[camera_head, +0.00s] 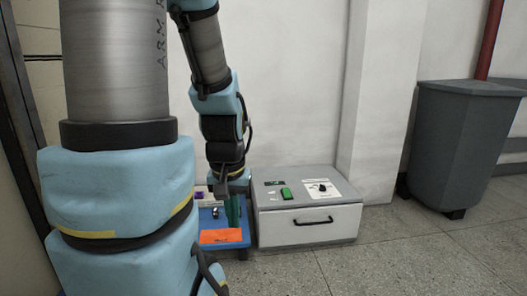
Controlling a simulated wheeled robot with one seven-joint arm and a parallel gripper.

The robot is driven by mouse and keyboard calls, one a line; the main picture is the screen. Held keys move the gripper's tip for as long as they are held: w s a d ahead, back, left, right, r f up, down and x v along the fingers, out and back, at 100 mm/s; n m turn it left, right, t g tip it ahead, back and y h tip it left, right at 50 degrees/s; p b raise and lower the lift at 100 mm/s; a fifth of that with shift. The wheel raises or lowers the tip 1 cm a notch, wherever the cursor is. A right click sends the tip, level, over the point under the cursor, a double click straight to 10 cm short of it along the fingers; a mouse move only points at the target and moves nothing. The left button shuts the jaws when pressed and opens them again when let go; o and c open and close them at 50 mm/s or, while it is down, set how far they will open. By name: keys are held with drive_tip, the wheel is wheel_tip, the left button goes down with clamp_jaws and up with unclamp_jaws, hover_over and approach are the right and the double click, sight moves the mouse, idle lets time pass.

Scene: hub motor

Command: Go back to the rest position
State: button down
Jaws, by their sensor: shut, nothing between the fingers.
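My gripper (222,193) hangs at the end of my arm, pointing down over the left part of a small blue table (245,217). It is small and dark here, and its fingers look shut with nothing held. A dark green upright item (234,211) shows just right of and below the fingertips; I cannot tell whether they touch. An orange sheet or tray (221,236) lies at the front of the blue table. A small purple item (199,195) sits at its left, partly beside my arm.
A grey-white drawer cabinet (309,228) stands right of the table, its drawer shut. On top are a green block (286,193) and a small black item (321,187) on a white sheet. A large grey bin (462,145) stands at right. The floor in front is clear.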

wheel_tip(320, 180, up, 33)
drive_tip(key=p, duration=3.1)
